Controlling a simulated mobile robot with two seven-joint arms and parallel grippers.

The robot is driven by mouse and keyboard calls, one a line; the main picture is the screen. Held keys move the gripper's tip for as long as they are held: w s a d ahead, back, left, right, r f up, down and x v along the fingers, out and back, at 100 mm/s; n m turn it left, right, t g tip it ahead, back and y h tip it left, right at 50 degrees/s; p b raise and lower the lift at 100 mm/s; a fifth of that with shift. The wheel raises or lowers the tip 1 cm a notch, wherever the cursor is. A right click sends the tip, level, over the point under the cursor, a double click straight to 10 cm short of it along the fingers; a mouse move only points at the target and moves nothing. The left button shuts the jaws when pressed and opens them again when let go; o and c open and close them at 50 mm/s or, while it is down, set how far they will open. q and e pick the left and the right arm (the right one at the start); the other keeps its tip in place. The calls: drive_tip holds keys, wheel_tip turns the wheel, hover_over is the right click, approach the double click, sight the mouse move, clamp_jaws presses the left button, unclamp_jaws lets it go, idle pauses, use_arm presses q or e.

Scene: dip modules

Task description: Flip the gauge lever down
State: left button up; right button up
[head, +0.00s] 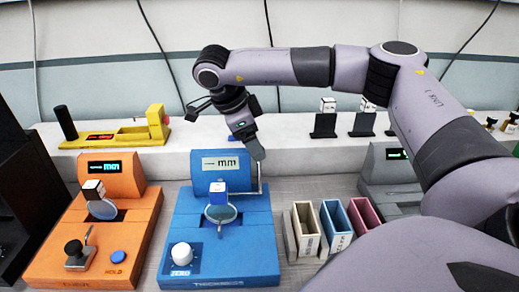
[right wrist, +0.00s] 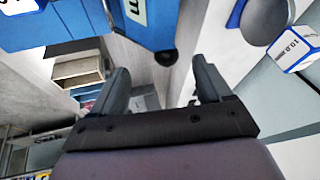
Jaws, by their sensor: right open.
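The blue gauge (head: 222,250) stands in the middle of the bench, with a lit display reading "mm". A blue and white block (head: 218,190) sits on its round plate. Its thin metal lever (head: 262,185) stands up at the right side. In the right wrist view the lever's black knob (right wrist: 167,57) shows just beyond the fingertips, roughly between them. My right gripper (head: 257,154) is at the lever's upper end and partly hides it. In the right wrist view it (right wrist: 160,72) is open and empty. Contact with the lever cannot be told. My left gripper is not in view.
An orange gauge (head: 122,245) with a block stands at left. A grey gauge (head: 385,178) is at right, partly behind my arm. Small open bins (head: 306,228) stand right of the blue gauge. A yellow device (head: 125,136) and black stands (head: 324,125) occupy the back shelf.

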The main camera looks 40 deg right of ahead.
drive_tip(key=x, duration=0.5)
drive_tip(key=shift+d+f+p, duration=0.15)
drive_tip(key=shift+f+p, duration=0.15)
drive_tip(key=shift+p, duration=0.1)
clamp_jaws()
